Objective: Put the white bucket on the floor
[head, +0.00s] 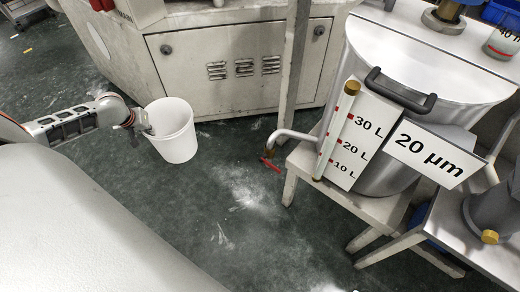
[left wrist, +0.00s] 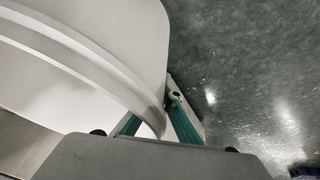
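The white bucket (head: 173,132) is empty and nearly upright, left of centre in the head view, with the dark green floor (head: 225,215) around it. My left gripper (head: 143,122) comes in from the left and is shut on the bucket's wall at the rim. In the left wrist view the bucket (left wrist: 90,35) fills the upper left, and its rim runs between the green-padded fingers (left wrist: 157,118). The bucket seems to hang above the floor, but its exact height is hard to tell. My right gripper is not in view.
A pale machine cabinet (head: 230,100) stands behind the bucket. To the right, a stand (head: 375,208) carries a large steel tank (head: 390,55) with a litre scale and a tap (head: 268,157). The floor between bucket and stand is free, with whitish stains.

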